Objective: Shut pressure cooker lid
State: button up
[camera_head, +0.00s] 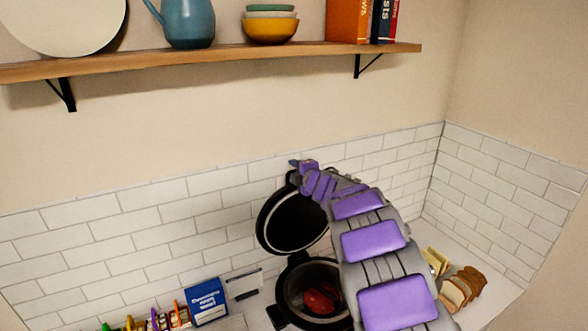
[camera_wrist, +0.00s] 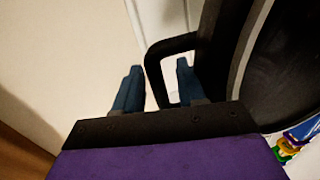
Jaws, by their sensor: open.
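The pressure cooker is black, and its lid (camera_head: 284,222) stands raised, tilted back near the tiled wall. The open pot (camera_head: 290,285) below it holds something red. My gripper (camera_head: 302,165) is at the top edge of the lid in the head view. In the wrist view my gripper (camera_wrist: 159,70) is open, its two blue fingers apart. The lid's black loop handle (camera_wrist: 153,62) shows between them, with the right finger appearing inside the loop and the left one outside. Contact cannot be told. My arm hides the right side of the lid and pot.
A wooden shelf (camera_head: 220,58) above holds a blue pitcher (camera_head: 188,22), stacked bowls (camera_head: 271,30) and books (camera_head: 348,20). Left of the cooker are a blue box (camera_head: 207,301) and several colourful items (camera_head: 160,319). Bread slices (camera_head: 458,291) lie to the right.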

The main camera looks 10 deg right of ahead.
jog(key=shift+w+a+f, duration=0.15)
jog(key=shift+w+f, duration=0.1)
jog(key=shift+w, duration=0.3)
jog(key=shift+c, duration=0.5)
grip_shut()
